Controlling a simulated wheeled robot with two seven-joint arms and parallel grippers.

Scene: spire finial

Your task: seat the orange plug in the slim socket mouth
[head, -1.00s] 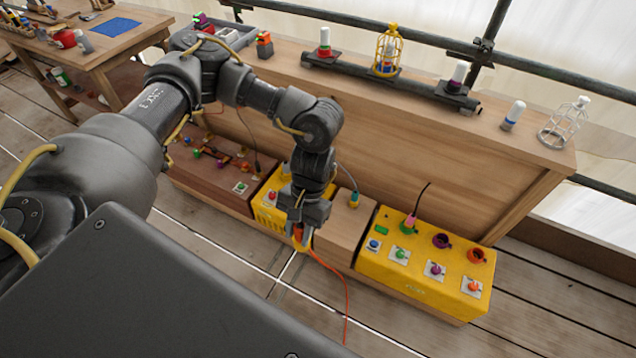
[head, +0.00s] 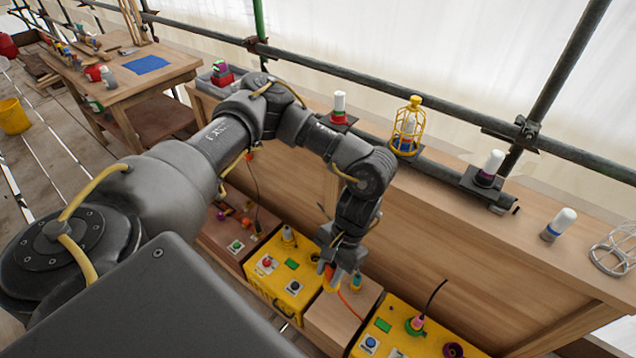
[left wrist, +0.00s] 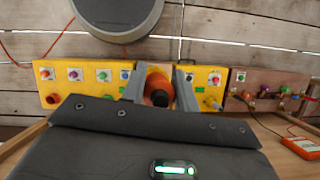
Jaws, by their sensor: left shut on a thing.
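My left gripper (head: 340,274) is shut on the orange plug (head: 329,277) and holds it by the wooden block between the two yellow boxes. An orange cable (head: 350,306) hangs from the plug. In the left wrist view the plug (left wrist: 158,84) sits between both fingers, its dark round end showing. A teal fitting (head: 356,282) stands on the block just right of the gripper. The left yellow box (head: 292,290) bears an upright grey fitting (head: 288,240). I cannot tell which opening is the slim socket mouth. My right gripper is not in view.
A wooden bench wall (head: 440,260) rises close behind, with a caged lamp (head: 407,130) above. Plank floor lies in front.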

